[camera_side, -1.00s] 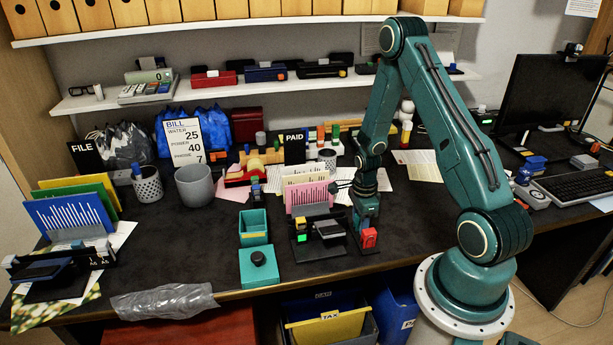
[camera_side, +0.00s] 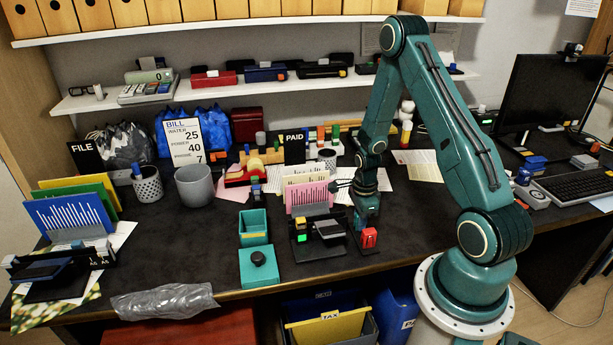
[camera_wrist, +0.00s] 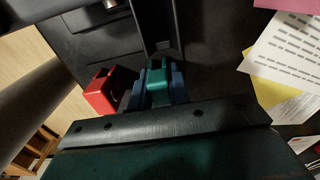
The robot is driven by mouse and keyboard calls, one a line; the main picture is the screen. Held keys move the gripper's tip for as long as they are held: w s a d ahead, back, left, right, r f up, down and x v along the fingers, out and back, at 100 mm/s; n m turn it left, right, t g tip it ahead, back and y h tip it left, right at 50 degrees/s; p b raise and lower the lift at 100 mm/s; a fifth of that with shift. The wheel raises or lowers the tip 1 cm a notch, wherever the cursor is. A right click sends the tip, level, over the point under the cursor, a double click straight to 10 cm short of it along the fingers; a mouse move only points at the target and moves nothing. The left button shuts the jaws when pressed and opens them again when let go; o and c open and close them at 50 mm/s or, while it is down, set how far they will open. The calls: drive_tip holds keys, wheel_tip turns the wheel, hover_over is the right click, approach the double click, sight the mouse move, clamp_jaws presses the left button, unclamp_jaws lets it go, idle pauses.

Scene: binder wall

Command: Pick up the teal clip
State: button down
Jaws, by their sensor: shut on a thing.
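The teal clip (camera_wrist: 157,82) is between the two blue fingers of my gripper (camera_wrist: 158,90) in the wrist view. The fingers are shut on it, one on each side. In the side view my gripper (camera_side: 365,220) points down at the right of the black stand. The clip cannot be made out clearly there. A red clip (camera_wrist: 108,90) is just left of the fingers in the wrist view; it also shows in the side view (camera_side: 369,238), beside my gripper. Whether the teal clip touches the surface beneath is hard to tell.
A black stapler-like stand (camera_side: 318,240) with pink cards (camera_side: 309,198) behind it is left of my gripper. A teal open box (camera_side: 254,226) and a teal lidded box (camera_side: 259,267) stand farther left. The desk's front edge is close.

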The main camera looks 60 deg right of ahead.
wheel_tip(320, 180, up, 20)
drive_tip(key=shift+f, duration=0.15)
idle(0.7)
